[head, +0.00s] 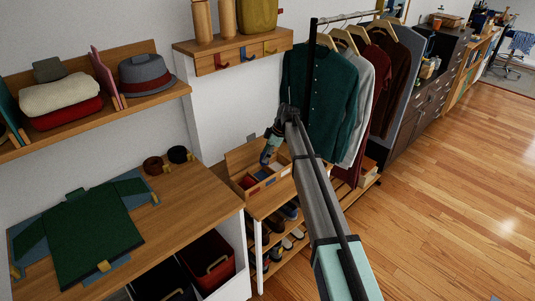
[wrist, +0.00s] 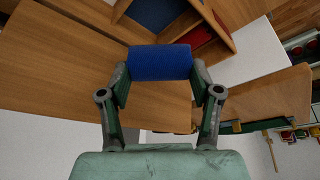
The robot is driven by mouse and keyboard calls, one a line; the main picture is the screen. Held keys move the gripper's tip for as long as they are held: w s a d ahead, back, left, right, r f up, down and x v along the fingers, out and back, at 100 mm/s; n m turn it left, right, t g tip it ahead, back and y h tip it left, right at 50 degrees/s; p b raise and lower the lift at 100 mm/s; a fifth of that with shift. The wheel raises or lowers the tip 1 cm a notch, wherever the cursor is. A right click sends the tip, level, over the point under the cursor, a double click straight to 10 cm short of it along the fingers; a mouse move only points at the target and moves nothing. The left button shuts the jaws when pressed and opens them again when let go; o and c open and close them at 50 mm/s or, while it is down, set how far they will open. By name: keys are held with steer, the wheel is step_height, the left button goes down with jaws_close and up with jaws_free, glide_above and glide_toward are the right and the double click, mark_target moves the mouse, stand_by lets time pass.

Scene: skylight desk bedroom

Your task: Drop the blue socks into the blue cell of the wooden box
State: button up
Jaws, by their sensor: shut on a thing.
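The blue socks (wrist: 160,62), a rolled blue bundle, are pinched between the fingertips of my gripper (wrist: 161,84) in the wrist view. The open wooden box (head: 270,187) stands on a wooden top in the head view, with coloured cell floors. Its blue cell (wrist: 153,13) and red cell (wrist: 198,36) show at the top of the wrist view, just beyond the socks. My gripper (head: 268,156) points down at the box in the head view, hiding part of it. The socks cannot be told clearly there. How high they are held is hard to judge.
A small hook shelf (head: 235,48) is above. Shoes (head: 285,245) lie below. Floor is clear at right.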

steer(key=shift+w+d, duration=0.15)
steer(key=shift+w, duration=0.3)
steer(key=shift+f, duration=0.1)
steer(key=shift+f+b, duration=0.5)
steer(key=shift+f, duration=2.35)
steer(key=o, duration=0.9)
steer(key=v, duration=1.2)
steer(key=shift+s+r, duration=0.1)
